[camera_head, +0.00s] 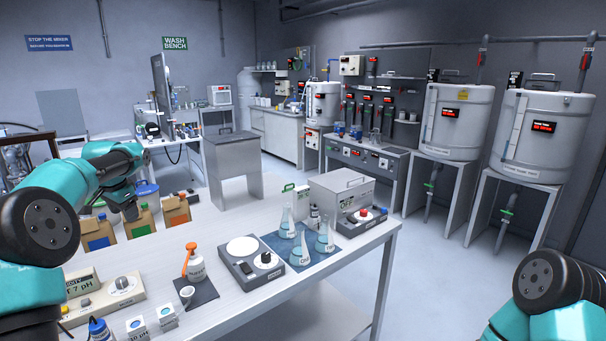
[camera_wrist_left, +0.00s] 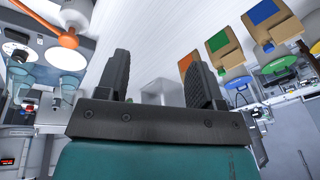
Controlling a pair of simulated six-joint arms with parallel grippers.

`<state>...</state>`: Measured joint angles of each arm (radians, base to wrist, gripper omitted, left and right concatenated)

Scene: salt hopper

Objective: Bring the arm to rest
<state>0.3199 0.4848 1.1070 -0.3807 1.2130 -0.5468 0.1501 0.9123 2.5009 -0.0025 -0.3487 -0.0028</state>
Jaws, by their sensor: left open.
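My left arm comes in from the left with its teal links, and its dark gripper (camera_head: 128,208) hangs above the back left of the white bench (camera_head: 330,275), near the cartons. In the left wrist view the two black fingers of the left gripper (camera_wrist_left: 157,82) stand apart with nothing between them. My right arm shows only as a teal and black joint at the bottom right; its gripper is out of view.
An orange-topped bottle (camera_head: 196,268), a stirrer (camera_head: 257,271), several flasks on a blue mat (camera_head: 329,256) and a grey box (camera_head: 341,196) occupy the bench. Large white tanks (camera_head: 543,135) stand behind right.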

